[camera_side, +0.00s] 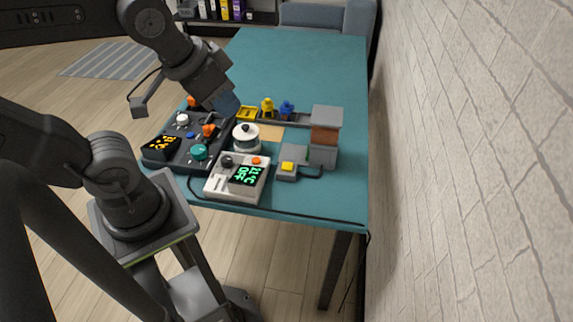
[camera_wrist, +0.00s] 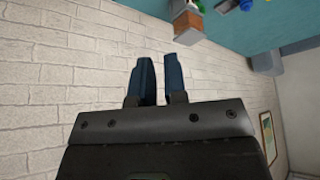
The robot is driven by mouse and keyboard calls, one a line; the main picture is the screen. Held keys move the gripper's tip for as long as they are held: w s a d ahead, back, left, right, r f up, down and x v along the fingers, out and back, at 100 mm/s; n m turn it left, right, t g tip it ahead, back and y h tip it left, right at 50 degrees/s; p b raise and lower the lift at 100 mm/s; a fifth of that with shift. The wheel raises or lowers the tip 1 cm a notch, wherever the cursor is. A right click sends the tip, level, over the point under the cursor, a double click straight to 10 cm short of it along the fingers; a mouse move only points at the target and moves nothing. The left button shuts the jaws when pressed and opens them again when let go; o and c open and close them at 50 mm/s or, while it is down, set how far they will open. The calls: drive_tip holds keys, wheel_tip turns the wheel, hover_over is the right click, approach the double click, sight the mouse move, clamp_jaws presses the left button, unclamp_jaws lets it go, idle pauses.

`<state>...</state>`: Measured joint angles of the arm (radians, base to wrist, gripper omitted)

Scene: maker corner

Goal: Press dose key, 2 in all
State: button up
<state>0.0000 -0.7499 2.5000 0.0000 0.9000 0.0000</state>
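A yellow key (camera_side: 287,167) sits on a small grey box in front of a dispenser tower (camera_side: 325,137) with a grey top and a brown middle. No label on the key can be read. My gripper (camera_side: 228,108) hangs left of and behind the key, apart from it, over the back part of the dark control panel. In the wrist view its two blue fingers (camera_wrist: 158,65) have a narrow gap with nothing between them. The wrist view shows part of the tower (camera_wrist: 188,22) at the top, but not the key.
The dark panel (camera_side: 180,161) carries knobs and an orange display. A white pot (camera_side: 246,138) and a white unit (camera_side: 218,188) with a green display stand between panel and key. Yellow (camera_side: 268,106) and blue (camera_side: 287,109) figures stand behind. The back of the table (camera_side: 300,65) is clear.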

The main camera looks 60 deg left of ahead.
clamp_jaws()
idle(1.3)
drive_tip(key=m+t+h, duration=0.1)
drive_tip(key=m+t, duration=0.2)
drive_tip(key=m, duration=0.8)
hover_over(287, 167)
wheel_tip(287, 167, down, 20)
drive_tip(key=shift+r, duration=0.15)
drive_tip(key=shift+f, duration=4.4)
